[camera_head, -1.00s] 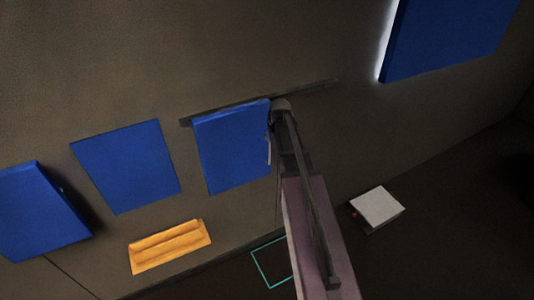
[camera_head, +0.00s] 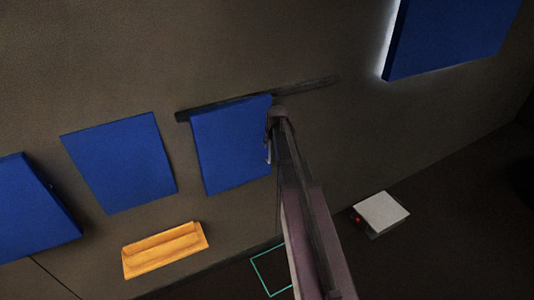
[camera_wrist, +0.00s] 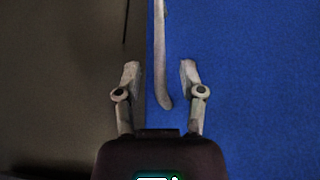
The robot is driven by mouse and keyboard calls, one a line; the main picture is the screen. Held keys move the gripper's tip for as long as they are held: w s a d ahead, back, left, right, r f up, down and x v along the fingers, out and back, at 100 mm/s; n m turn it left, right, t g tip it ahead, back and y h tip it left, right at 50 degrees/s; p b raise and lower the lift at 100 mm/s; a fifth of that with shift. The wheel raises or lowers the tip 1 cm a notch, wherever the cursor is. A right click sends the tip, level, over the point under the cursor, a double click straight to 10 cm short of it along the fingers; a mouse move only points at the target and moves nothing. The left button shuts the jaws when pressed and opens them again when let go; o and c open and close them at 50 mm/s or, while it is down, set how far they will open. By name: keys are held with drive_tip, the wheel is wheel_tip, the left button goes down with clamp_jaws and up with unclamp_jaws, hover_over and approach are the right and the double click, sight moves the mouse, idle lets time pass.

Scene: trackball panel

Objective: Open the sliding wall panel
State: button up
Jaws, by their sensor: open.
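The sliding panel (camera_head: 230,148) is a blue square on the wall below a dark rail (camera_head: 310,88). Its slim pale handle stands at its right edge, mostly hidden behind my arm in the head view. In the wrist view the handle (camera_wrist: 161,50) runs down over the edge of the blue panel (camera_wrist: 255,80). My gripper (camera_wrist: 160,70) is open, with one finger on each side of the handle and a visible gap to both. The left finger is over the bare wall, the right over the panel. In the head view my arm's end is at the panel's right edge.
Other blue panels are on the wall at left (camera_head: 120,162), far left (camera_head: 30,212) and upper right (camera_head: 450,35). A yellow ledge (camera_head: 165,250) is below. A white box (camera_head: 380,212) and a teal square outline (camera_head: 270,270) are at lower right. The rail extends right over bare wall.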

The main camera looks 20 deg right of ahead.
sight(270, 146)
drive_tip(key=shift+b+x, duration=1.55)
drive_tip(key=shift+x, duration=0.45)
